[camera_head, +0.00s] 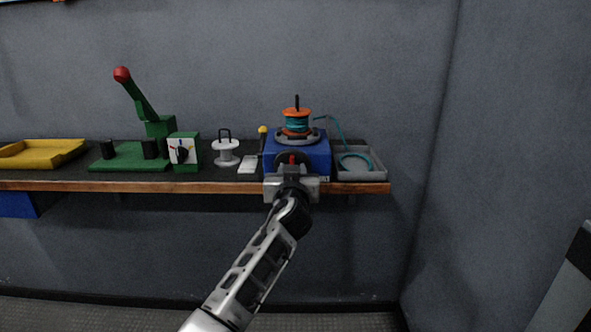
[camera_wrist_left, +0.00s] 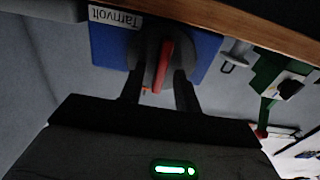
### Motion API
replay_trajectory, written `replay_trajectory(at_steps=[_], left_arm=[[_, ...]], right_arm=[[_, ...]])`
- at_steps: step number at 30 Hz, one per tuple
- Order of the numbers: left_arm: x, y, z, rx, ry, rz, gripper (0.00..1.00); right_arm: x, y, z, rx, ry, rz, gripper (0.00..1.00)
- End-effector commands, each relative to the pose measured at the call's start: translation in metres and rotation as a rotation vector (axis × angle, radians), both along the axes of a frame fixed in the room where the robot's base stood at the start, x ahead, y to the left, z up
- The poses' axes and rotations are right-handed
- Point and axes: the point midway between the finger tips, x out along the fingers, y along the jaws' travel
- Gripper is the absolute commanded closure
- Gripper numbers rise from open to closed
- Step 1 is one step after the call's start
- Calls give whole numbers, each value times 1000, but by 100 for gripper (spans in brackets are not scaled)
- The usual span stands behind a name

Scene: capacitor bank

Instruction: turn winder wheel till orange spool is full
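The blue winder (camera_head: 325,153) stands on the bench, and part of it shows in the left wrist view (camera_wrist_left: 107,42). The orange spool (camera_head: 297,113) sits upright on top, with teal wire wound around its core. The winder's dark wheel (camera_wrist_left: 146,48) is on the front face and carries a red handle (camera_wrist_left: 163,66). My left gripper (camera_wrist_left: 158,92) is at the wheel, its fingers on either side of the handle with visible gaps. In the head view the gripper (camera_head: 291,177) hides much of the wheel. My right gripper is not in view.
Teal wire runs from the spool to a coil in a grey tray (camera_head: 372,176) on the right. To the left are a yellow-topped lever (camera_head: 263,131), a white spool (camera_head: 226,157), a green press (camera_head: 130,158) with a red-knobbed lever, and a yellow tray (camera_head: 40,153).

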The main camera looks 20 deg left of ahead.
Motion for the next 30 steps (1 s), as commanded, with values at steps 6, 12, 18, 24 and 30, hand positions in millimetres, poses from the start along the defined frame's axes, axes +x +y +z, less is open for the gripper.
replay_trajectory(at_steps=[6,12,18,24,30], left_arm=[[0,0,0,0,0,0,76],[0,0,0,0,0,0,100],[0,0,0,12,4,0,100],[0,-1,0,80,23,0,100],[0,-1,-1,217,63,0,100]], right_arm=[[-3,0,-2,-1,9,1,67],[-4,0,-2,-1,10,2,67],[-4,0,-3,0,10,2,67],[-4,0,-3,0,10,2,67],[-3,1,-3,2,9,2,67]])
